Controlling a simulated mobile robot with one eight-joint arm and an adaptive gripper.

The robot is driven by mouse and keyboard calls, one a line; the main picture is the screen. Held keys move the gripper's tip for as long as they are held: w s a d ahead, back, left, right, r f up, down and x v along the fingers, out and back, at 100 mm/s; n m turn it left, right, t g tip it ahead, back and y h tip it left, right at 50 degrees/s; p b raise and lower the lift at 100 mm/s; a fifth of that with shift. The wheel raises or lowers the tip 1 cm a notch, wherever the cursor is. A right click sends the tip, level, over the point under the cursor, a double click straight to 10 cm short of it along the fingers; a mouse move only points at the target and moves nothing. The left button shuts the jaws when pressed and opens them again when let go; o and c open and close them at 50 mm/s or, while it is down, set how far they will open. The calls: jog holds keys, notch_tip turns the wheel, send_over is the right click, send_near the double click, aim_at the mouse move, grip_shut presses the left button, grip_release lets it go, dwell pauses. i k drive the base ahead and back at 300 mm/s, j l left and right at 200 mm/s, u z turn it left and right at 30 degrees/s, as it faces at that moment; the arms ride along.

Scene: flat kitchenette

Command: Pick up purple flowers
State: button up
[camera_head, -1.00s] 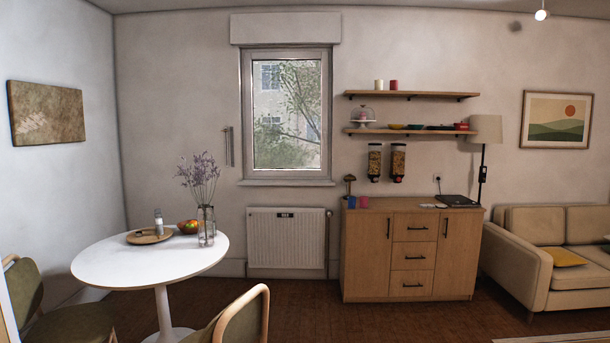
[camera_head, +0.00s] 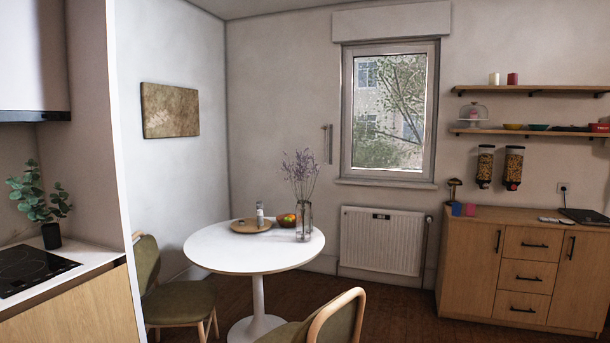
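The purple flowers (camera_head: 300,171) stand upright in a clear glass vase (camera_head: 304,221). The vase is on the right side of the round white table (camera_head: 222,255), in front of the window wall. The stems fan out above the vase rim. My gripper is not in view.
A wooden tray (camera_head: 243,227) with a bottle (camera_head: 260,213) and a fruit bowl (camera_head: 287,219) share the table. Green chairs stand at its left (camera_head: 172,299) and front (camera_head: 335,322). A kitchen counter (camera_head: 75,308) with a cooktop and plant is at left. A wooden cabinet (camera_head: 480,262) is at right.

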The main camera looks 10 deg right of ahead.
aim_at(299, 173)
jog(key=i+l+z, duration=0.6)
jog(key=i+z, duration=0.25)
jog(key=i, duration=0.25)
jog(key=i+z, duration=0.45)
jog(key=i, duration=0.15)
jog(key=i+j+u, duration=0.1)
jog(key=i+u, duration=0.3)
jog(key=i, duration=0.15)
jog(key=i+l+u, duration=0.1)
jog(key=i+u, duration=0.25)
jog(key=i, duration=0.2)
jog(key=i+l+u, duration=0.2)
jog(key=i+u, duration=0.2)
jog(key=i+l+u, duration=0.35)
jog(key=i, duration=0.25)
jog(key=l, duration=0.1)
